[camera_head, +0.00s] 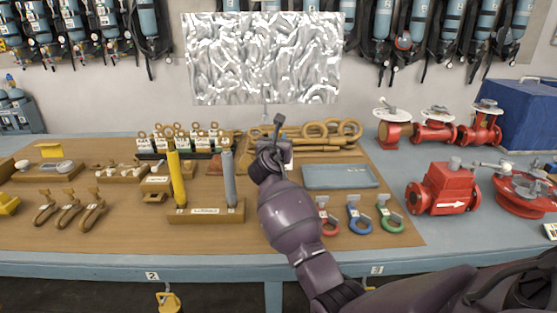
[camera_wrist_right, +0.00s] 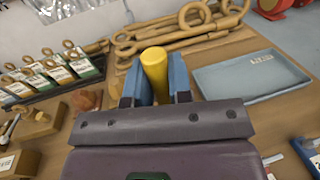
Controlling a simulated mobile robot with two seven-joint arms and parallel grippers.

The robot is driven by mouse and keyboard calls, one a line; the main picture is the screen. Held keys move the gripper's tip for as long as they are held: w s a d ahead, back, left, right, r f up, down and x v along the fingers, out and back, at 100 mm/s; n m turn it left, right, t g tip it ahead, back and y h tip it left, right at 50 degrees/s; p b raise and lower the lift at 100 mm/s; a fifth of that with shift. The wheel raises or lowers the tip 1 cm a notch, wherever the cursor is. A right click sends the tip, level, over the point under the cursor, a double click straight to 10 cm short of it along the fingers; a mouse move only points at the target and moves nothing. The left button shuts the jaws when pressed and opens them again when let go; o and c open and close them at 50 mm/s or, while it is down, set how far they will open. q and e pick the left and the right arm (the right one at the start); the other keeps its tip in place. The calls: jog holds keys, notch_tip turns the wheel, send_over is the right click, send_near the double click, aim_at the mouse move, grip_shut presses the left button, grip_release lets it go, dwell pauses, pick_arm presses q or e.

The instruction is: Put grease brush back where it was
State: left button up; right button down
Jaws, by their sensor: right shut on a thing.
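My right gripper (camera_head: 272,152) is above the bench, left of a blue-grey tray (camera_head: 340,178). In the right wrist view the blue-padded jaws of this gripper (camera_wrist_right: 158,82) are shut on a yellow cylindrical thing (camera_wrist_right: 154,62) with a rounded top. It may be the grease brush's handle; no bristles show, and its lower part is hidden. In the head view my gripper mostly hides it. The tray (camera_wrist_right: 250,78) looks empty in the wrist view. A wooden block (camera_head: 205,213) to the left holds a yellow rod (camera_head: 177,178) and a grey rod (camera_head: 229,180) upright. My left gripper is not in view.
Large wrenches (camera_head: 315,133) lie behind the gripper. Red, blue and green shackles (camera_head: 357,215) lie in front of the tray. Red valves (camera_head: 445,188) stand at the right. Some bare board lies between the tools.

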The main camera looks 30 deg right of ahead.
notch_tip(320, 180, down, 5)
jog(key=shift+r+b, duration=0.1)
jog(key=shift+b, duration=0.45)
jog(key=shift+f, duration=0.55)
jog(key=c, duration=1)
grip_release()
jog(key=shift+c, duration=0.2)
jog(key=v, duration=1.2)
jog(key=shift+r+p, duration=0.2)
jog(key=shift+p, duration=0.1)
